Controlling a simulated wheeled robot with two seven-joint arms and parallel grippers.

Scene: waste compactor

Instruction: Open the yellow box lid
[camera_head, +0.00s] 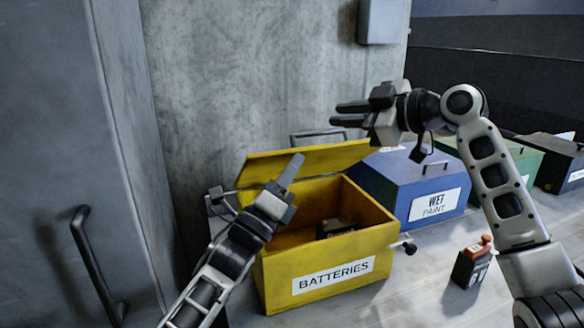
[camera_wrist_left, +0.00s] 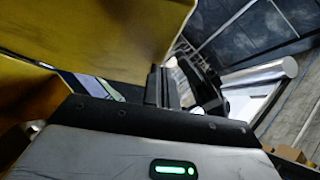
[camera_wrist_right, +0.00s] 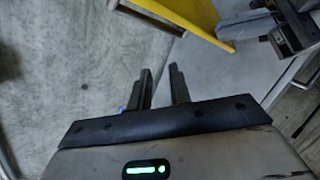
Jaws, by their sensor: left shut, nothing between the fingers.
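The yellow box (camera_head: 330,245) labelled BATTERIES sits on the grey surface in the head view. Its yellow lid (camera_head: 340,155) is raised at the back, so the box stands open and shows a dark object (camera_head: 335,228) inside. My left gripper (camera_head: 297,160) is shut and empty, over the box opening with its tips in front of the lid. Whether it touches the lid cannot be told. Yellow panels (camera_wrist_left: 100,30) fill the upper left of the left wrist view. My right gripper (camera_head: 350,113) is open and empty, above and right of the lid. Its parted fingers show in the right wrist view (camera_wrist_right: 160,88).
A blue WET PAINT box (camera_head: 405,182) stands right of the yellow box, with a green box (camera_head: 515,165) and a black box (camera_head: 562,160) beyond. A small dark battery-like item (camera_head: 471,265) stands in front. A concrete wall (camera_head: 250,80) is behind; a grey door with a handle (camera_head: 88,255) is left.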

